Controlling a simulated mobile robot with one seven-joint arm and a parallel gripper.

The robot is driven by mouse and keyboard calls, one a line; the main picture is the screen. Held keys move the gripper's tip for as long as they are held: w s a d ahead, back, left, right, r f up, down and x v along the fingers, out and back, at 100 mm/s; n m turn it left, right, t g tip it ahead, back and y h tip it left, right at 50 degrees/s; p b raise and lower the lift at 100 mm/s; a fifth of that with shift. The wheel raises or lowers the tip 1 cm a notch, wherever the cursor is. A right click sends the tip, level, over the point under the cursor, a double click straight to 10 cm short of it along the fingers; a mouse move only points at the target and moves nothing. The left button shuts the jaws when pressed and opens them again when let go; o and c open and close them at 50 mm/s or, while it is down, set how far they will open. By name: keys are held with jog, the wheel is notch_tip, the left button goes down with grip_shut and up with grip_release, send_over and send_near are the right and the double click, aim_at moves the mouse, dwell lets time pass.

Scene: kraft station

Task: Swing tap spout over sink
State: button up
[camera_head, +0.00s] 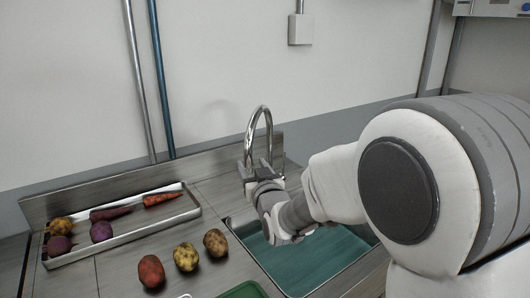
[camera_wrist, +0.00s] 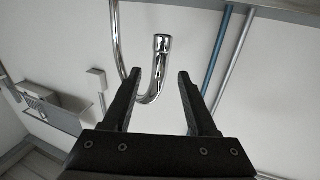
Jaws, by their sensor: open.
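The chrome tap with its curved spout (camera_head: 259,115) stands at the back edge of the sink (camera_head: 310,258) in the head view. In the wrist view the spout (camera_wrist: 157,82) lies beyond the fingers, its open end between the two fingertip lines. My gripper (camera_head: 262,172) is beside the lower part of the tap and hides its base. In the wrist view my gripper (camera_wrist: 157,80) has its black fingers wide apart with nothing held. I cannot tell whether a finger touches the tap.
A metal tray (camera_head: 125,232) with several root vegetables lies at the left. Several potatoes (camera_head: 186,257) lie on the counter left of the sink. A green board (camera_head: 243,291) is at the front edge. Two pipes (camera_head: 162,85) run up the wall.

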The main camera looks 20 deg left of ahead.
aim_at(245, 153)
jog(key=x, duration=0.7)
jog(key=shift+w+a+p, duration=0.2)
jog(key=shift+w+p, duration=0.15)
grip_shut()
dwell(1.1)
